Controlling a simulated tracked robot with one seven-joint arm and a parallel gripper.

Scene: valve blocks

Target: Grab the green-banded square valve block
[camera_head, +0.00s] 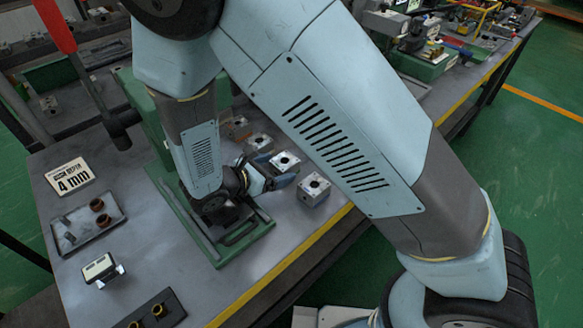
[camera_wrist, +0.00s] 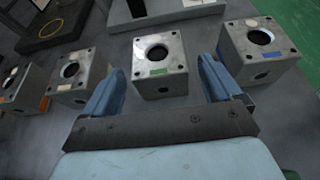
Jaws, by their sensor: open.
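A grey square valve block (camera_wrist: 158,82) with a round bore and a green label on its top edge sits ahead of my gripper in the wrist view. My gripper (camera_wrist: 160,64) is open, its blue fingers on either side of this block's near part, with nothing gripped. Whether the fingers touch it I cannot tell. In the head view, my gripper (camera_head: 276,170) is low over the bench beside the row, near the middle block (camera_head: 285,161) and nearest block (camera_head: 313,189).
A green fixture plate (camera_head: 245,243) lies under my wrist. A tray with brown rings (camera_head: 75,238) and a "4 mm" sign (camera_head: 70,177) are at the bench's left.

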